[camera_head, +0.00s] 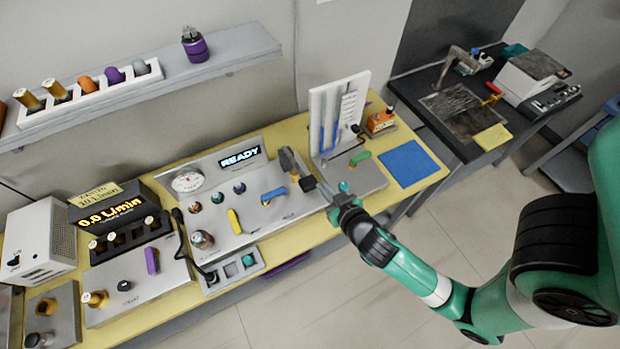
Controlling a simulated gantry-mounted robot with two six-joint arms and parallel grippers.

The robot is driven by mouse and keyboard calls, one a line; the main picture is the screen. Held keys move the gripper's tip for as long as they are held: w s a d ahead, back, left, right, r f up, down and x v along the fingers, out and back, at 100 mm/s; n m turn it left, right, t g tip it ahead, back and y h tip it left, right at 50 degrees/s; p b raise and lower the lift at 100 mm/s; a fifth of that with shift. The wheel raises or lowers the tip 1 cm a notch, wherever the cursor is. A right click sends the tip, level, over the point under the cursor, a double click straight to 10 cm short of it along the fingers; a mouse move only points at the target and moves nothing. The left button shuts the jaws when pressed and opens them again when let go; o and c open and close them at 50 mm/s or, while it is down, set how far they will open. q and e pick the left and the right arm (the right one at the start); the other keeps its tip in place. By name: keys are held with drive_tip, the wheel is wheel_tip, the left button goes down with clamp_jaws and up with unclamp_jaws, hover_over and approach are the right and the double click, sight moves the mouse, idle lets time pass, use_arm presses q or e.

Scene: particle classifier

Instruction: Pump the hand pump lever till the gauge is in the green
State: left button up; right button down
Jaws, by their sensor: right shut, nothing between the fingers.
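A round white dial gauge (187,181) stands at the back left of a grey metal panel (262,224) on the yellow bench. Its needle and any green zone are too small to read. The panel carries a yellow handle (234,221) and a blue handle (273,195); I cannot tell which part is the hand pump lever. My right gripper (291,160) reaches in from the right over the panel's right end. It is shut and empty, right of the blue handle, and I cannot tell whether it touches anything. My left gripper is not in view.
A lit READY display (240,157) is behind the panel. A white upright board (340,112) and a green handle (360,157) stand right of my gripper. A flow readout unit (115,214) is at the left. A blue mat (408,164) lies clear on the bench's right.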

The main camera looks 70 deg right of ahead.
hover_over(310, 184)
drive_tip(key=f, duration=0.4)
drive_tip(key=shift+w+d+f, duration=0.15)
drive_tip(key=shift+w+d, duration=0.05)
drive_tip(key=f, duration=0.2)
drive_tip(key=f+b, duration=0.1)
drive_tip(key=f, duration=0.1)
drive_tip(key=shift+s+a, duration=0.2)
drive_tip(key=shift+a, duration=0.05)
